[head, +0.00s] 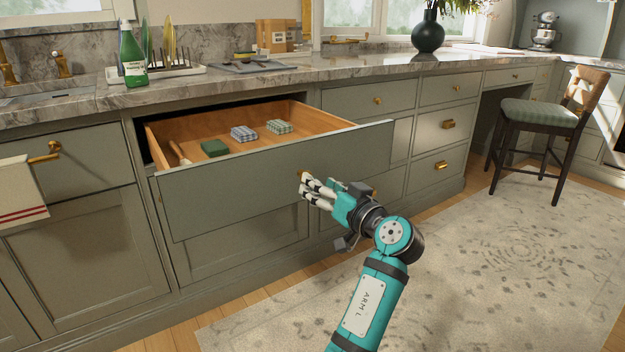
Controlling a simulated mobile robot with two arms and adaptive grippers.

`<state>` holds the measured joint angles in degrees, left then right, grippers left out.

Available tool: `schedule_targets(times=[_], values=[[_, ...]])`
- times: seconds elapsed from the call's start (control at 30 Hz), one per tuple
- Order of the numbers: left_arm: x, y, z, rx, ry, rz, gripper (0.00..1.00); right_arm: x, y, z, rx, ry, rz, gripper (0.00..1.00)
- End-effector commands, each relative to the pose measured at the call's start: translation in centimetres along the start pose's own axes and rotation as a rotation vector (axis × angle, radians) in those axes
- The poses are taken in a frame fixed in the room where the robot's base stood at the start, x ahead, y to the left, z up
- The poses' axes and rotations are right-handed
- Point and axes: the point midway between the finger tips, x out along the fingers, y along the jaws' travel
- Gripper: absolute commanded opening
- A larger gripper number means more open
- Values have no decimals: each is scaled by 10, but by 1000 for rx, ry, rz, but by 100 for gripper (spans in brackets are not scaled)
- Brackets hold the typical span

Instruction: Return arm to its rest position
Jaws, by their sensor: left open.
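My left gripper (305,188) is open and empty, in front of the right part of the drawer front. Its fingertips appear close to a small brass knob; I cannot tell if they touch it. My left arm, marked "ARM L", comes up from the bottom of the head view. The wide drawer (240,185) is pulled out of the grey-green cabinet. Inside it lie a dark green folded cloth (214,148), a blue checked cloth (244,133) and a green checked cloth (279,127). A wooden handle-like item (180,154) lies at its left side. My right gripper is not in view.
The marble counter (340,68) runs above the drawer, with a green bottle (132,55), a plate rack (165,73) and a dark vase (428,33). A bar stool (541,112) stands at right. The rug (480,240) right of my arm is clear.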

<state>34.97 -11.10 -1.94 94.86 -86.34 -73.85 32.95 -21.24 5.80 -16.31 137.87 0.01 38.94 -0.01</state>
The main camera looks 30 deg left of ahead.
Motion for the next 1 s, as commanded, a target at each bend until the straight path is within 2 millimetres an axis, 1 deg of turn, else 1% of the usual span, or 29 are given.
schedule_targets(times=[0.03,0.1,0.23,0.77,0.87,0.97,1.0], values=[[-8,0,0,-1,-1,2,53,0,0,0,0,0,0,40],[-16,0,0,0,0,2,53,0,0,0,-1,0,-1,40],[-25,0,0,0,-1,1,53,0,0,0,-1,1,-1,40],[-26,0,0,1,2,3,53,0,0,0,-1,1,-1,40],[-26,8,4,14,27,58,53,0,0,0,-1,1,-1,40],[-32,29,12,39,100,208,53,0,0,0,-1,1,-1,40],[-38,40,16,46,147,295,53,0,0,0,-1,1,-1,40]])
